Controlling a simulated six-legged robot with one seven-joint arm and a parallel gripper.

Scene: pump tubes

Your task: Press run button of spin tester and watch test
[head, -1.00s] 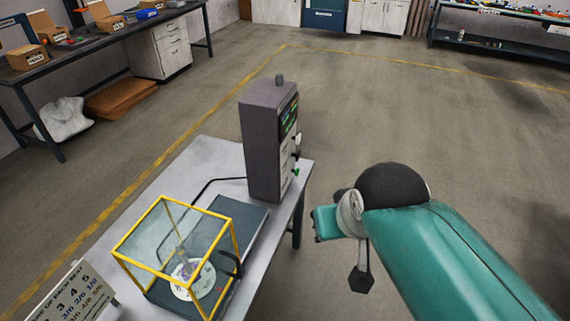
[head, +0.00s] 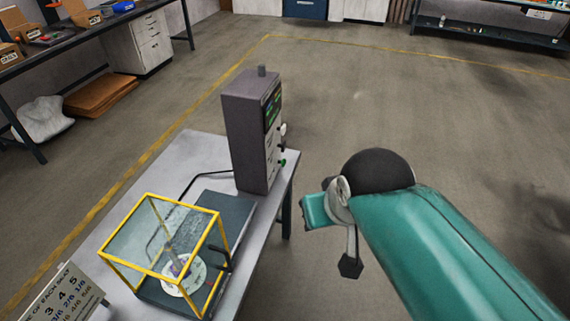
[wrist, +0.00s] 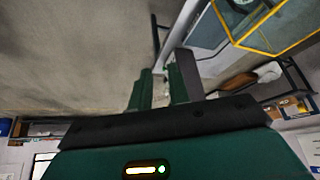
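The spin tester on the grey table has a clear, yellow-framed guard (head: 143,227) around a white disc (head: 183,275) with a small upright part on it. Its tall grey control box (head: 246,140) stands at the table's far right, joined by a black cable. The box's right side carries a dark screen with green marks (head: 272,107), a knob and a green button (head: 282,163). In the wrist view my gripper (wrist: 163,72) has its two green fingers apart with nothing held between them. The yellow frame (wrist: 262,38) shows at top right there. In the head view my arm is right of the box, clear of it.
A sign board (head: 62,297) with numbers stands at the table's near left. A workbench (head: 95,40) with boxes is at the back left, brown cardboard (head: 101,95) below it. A dark shelf (head: 490,32) is at the back right. The floor right of the table is open.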

